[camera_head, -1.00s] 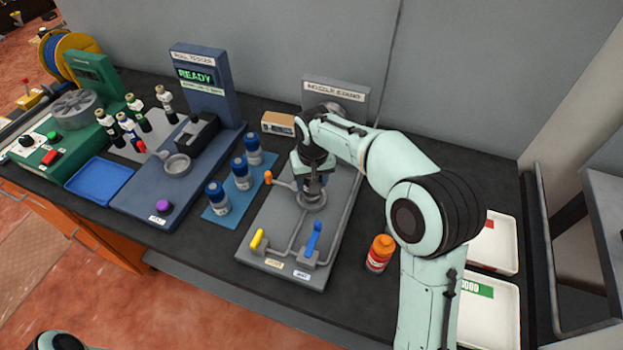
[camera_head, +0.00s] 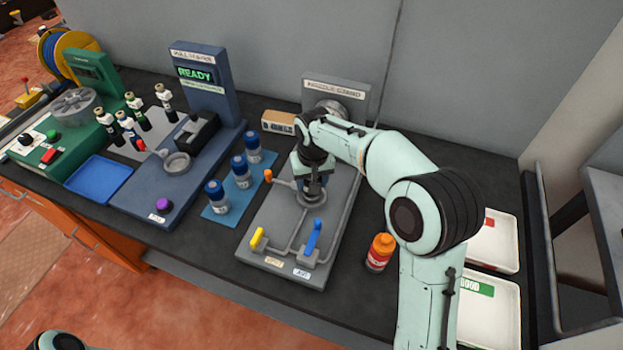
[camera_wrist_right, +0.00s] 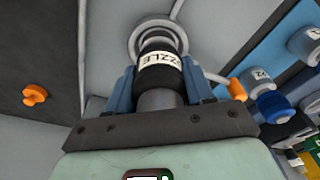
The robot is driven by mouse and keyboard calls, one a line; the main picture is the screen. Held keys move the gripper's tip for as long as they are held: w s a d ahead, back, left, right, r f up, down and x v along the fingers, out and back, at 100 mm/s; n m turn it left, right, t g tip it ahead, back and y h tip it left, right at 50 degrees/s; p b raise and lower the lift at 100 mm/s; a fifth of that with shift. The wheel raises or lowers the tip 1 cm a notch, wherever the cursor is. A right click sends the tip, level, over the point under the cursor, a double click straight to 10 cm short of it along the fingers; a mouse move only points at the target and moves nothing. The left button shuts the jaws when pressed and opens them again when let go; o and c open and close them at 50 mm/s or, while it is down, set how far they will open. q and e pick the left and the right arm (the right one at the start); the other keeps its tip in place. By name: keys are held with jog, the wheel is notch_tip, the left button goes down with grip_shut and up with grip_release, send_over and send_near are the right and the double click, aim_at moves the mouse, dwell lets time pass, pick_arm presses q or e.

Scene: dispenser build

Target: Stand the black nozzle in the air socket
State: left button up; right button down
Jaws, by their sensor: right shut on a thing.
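The black nozzle (camera_wrist_right: 160,75), with a white band label, is between the blue fingers of my right gripper (camera_wrist_right: 161,88) in the right wrist view. My right gripper (camera_head: 313,187) is shut on it, directly above the round grey socket (camera_head: 311,201) on the grey nozzle stand board (camera_head: 270,235). The socket's rings (camera_wrist_right: 138,36) show just beyond the nozzle's end in the wrist view. I cannot tell whether the nozzle touches the socket or is inside it. The head view mostly hides the nozzle behind my gripper. My left gripper is out of view.
A yellow lever (camera_head: 257,239) and a blue lever (camera_head: 314,236) stand at the board's front. An orange bottle (camera_head: 380,252) stands right of it. Several blue-capped bottles (camera_head: 241,172) stand left on a blue mat (camera_head: 217,210). White trays (camera_head: 490,307) are at the right.

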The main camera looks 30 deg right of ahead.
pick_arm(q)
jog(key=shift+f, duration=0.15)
pick_arm(e)
jog(key=shift+f, duration=0.15)
jog(key=c, duration=0.7)
grip_release()
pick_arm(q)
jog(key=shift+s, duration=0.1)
pick_arm(e)
jog(key=shift+s+a+r+p, duration=0.15)
jog(key=shift+r+p, duration=0.55)
jog(key=shift+r, duration=0.75)
jog(key=shift+s+d+r+p, duration=0.15)
jog(key=shift+r+p, duration=0.55)
jog(key=shift+r, duration=0.7)
jog(key=shift+s+a+r+p, duration=0.15)
jog(key=shift+r+p, duration=0.45)
jog(key=shift+r, duration=0.7)
jog(key=shift+s+a+r+p, duration=0.15)
jog(key=shift+r+p, duration=0.4)
jog(key=shift+r, duration=0.75)
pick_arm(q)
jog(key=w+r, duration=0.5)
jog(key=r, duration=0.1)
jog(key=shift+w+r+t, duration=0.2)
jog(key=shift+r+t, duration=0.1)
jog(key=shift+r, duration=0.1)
pick_arm(e)
jog(key=shift+d, duration=0.1)
